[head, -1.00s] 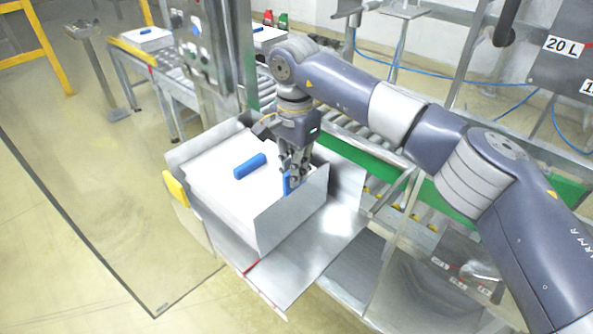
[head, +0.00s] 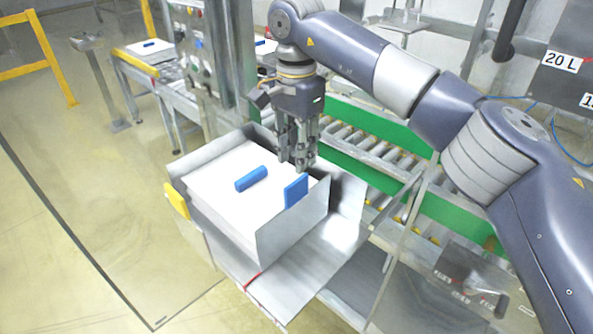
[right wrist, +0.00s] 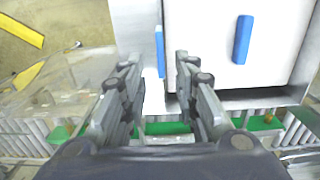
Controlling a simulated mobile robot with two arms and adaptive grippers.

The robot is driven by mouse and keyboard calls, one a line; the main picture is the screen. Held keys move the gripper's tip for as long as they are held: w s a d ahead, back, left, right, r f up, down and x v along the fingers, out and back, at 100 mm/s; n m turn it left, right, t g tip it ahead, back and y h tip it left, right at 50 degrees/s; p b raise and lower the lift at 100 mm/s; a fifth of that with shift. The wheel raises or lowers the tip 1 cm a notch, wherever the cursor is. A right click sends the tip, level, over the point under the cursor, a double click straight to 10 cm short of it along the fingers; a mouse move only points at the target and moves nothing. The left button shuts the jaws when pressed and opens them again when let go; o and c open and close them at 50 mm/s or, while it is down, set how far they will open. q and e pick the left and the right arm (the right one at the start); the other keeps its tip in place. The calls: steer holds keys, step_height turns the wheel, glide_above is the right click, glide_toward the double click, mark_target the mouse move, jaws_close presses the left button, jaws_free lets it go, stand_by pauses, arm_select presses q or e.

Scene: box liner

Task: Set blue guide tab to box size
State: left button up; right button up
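The blue guide tab (head: 296,191) stands upright at the near right wall of the metal tray (head: 292,222). It also shows edge-on in the right wrist view (right wrist: 160,52). A white box (head: 222,190) sits inside the tray with a blue handle-like bar (head: 251,179) on top. My right gripper (head: 298,167) hangs above the tray's right side, just above and behind the tab. In the right wrist view its fingers (right wrist: 158,64) are apart with nothing held; the tab shows beyond the gap. My left gripper is out of view.
A yellow tab (head: 176,201) is on the tray's left wall. A roller conveyor with green side rails (head: 365,135) runs behind on the right. A control column (head: 205,60) stands at the back. A sloping metal plate (head: 300,270) lies in front.

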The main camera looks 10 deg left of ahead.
step_height(320, 180, up, 4)
steer(key=shift+f, duration=0.25)
